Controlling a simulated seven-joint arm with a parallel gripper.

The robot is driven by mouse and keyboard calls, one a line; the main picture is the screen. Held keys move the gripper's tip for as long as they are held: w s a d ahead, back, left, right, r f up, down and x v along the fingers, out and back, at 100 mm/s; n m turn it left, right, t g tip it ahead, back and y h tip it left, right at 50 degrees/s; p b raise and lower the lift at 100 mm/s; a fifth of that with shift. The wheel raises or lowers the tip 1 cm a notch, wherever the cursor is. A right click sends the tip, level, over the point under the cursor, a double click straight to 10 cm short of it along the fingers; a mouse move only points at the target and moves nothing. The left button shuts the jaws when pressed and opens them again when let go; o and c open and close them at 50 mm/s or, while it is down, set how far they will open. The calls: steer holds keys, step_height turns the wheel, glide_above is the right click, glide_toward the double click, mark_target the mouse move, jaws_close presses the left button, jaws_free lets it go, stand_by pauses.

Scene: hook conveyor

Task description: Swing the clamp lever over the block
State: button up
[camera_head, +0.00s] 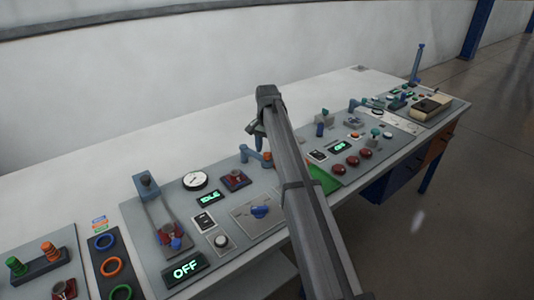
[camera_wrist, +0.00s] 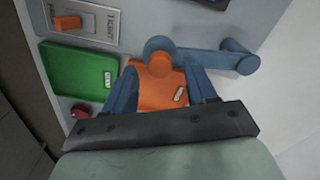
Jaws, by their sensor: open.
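The blue clamp lever (camera_wrist: 205,55) runs left from its round pivot post at the right, with an orange knob (camera_wrist: 160,64) at its free end. An orange block (camera_wrist: 158,92) with a small label lies below the knob in the wrist picture; the lever end overlaps its upper edge. My gripper (camera_wrist: 164,78) is open, with its blue fingers on either side of the block and knob; I cannot tell whether they touch either.
A green labelled pad (camera_wrist: 78,78) lies left of the block, with a red button (camera_wrist: 80,111) below it and an orange switch (camera_wrist: 68,23) above. In the head view, a gauge (camera_head: 195,180), an IDLE display (camera_head: 209,197) and several other controls crowd the panel.

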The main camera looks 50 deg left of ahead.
steer(key=shift+f, duration=1.15)
jaws_close()
